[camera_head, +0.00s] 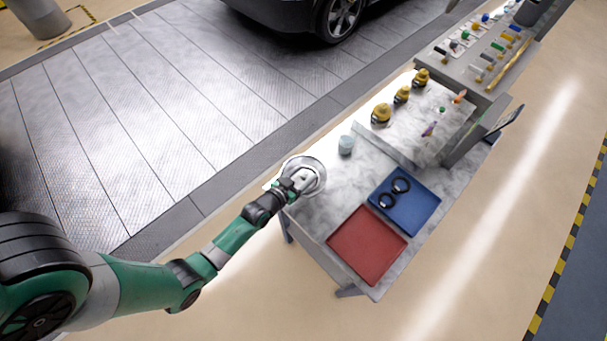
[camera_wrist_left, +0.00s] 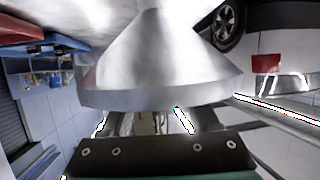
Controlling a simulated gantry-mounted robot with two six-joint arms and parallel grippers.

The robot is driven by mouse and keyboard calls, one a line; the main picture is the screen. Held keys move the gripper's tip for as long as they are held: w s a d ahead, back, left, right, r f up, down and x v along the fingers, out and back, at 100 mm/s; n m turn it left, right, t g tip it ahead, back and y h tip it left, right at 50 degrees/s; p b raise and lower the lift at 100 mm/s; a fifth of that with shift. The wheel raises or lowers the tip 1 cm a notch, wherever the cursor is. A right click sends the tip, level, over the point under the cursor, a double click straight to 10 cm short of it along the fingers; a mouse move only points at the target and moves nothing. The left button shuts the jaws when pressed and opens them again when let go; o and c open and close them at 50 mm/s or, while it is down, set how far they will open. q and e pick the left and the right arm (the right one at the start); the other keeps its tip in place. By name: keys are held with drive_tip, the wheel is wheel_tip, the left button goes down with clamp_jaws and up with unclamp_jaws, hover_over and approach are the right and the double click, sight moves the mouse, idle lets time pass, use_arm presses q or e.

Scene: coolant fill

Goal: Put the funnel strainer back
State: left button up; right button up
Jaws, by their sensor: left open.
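A silver metal funnel (camera_head: 318,172) is at the left end of the workbench in the head view. In the left wrist view the funnel (camera_wrist_left: 165,60) is large and close, its wide rim toward the gripper body and its narrow end at the top edge. My left gripper (camera_head: 296,184) is open, right at the funnel and overlapping it in the head view. Whether the fingers touch it I cannot tell. I cannot make out a separate strainer; the arm hides part of the funnel. My right gripper is not in view.
A pale cup (camera_head: 346,144) stands behind the funnel. A red tray (camera_head: 367,245) and a blue tray (camera_head: 415,213) with two black rings (camera_head: 387,200) lie to the right. Several yellow-topped containers (camera_head: 381,113) stand farther back. The bench (camera_head: 336,185) between funnel and trays is clear.

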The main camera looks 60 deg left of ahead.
use_arm(q)
drive_tip(key=shift+r+p, duration=0.3)
drive_tip(key=p+v, duration=0.1)
drive_tip(key=v, duration=1.1)
drive_tip(key=shift+p, duration=0.35)
drive_tip(key=shift+f, duration=0.15)
